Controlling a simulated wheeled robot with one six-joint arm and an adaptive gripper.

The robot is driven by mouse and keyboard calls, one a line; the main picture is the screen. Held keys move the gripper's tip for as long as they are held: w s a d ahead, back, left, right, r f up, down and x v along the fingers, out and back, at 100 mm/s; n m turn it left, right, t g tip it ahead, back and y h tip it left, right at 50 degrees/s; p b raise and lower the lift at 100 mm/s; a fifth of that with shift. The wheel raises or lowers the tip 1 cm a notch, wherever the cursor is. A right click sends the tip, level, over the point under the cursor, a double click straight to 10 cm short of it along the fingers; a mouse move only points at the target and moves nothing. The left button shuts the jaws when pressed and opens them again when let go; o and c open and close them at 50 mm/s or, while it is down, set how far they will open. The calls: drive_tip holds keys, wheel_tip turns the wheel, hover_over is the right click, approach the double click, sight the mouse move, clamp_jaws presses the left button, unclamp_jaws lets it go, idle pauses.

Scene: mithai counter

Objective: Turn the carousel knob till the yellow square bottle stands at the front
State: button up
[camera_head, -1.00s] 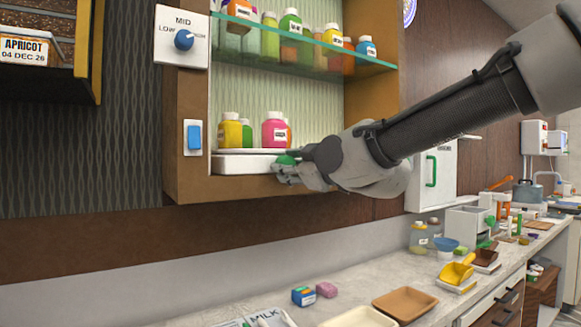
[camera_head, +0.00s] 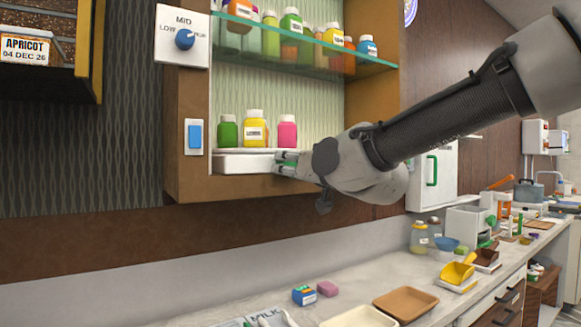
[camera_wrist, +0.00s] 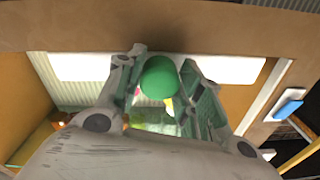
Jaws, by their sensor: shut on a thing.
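The carousel (camera_head: 240,163) is a white base on the bottom shelf of the wooden cabinet. In the head view a green bottle (camera_head: 228,132), a yellow square bottle (camera_head: 255,131) and a pink bottle (camera_head: 287,131) stand on it, left to right. The yellow bottle has a white label facing out and stands between the other two. My gripper (camera_head: 287,163) is at the right front of the base. In the wrist view the round green knob (camera_wrist: 159,78) sits between my gripper's fingers (camera_wrist: 160,85), which are shut on it. In the head view the fingers mostly hide the knob.
A glass shelf (camera_head: 300,44) with several bottles is above. A dial plate (camera_head: 182,38) and a blue switch (camera_head: 194,136) are on the cabinet's left side. The counter below holds trays (camera_head: 405,303) and small boxes (camera_head: 304,295).

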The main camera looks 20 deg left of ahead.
drive_tip(key=m, duration=0.6)
drive_tip(key=shift+t, duration=0.3)
idle(0.4)
drive_tip(key=o, duration=1)
drive_tip(key=v, duration=1.2)
drive_tip(key=shift+r, duration=0.1)
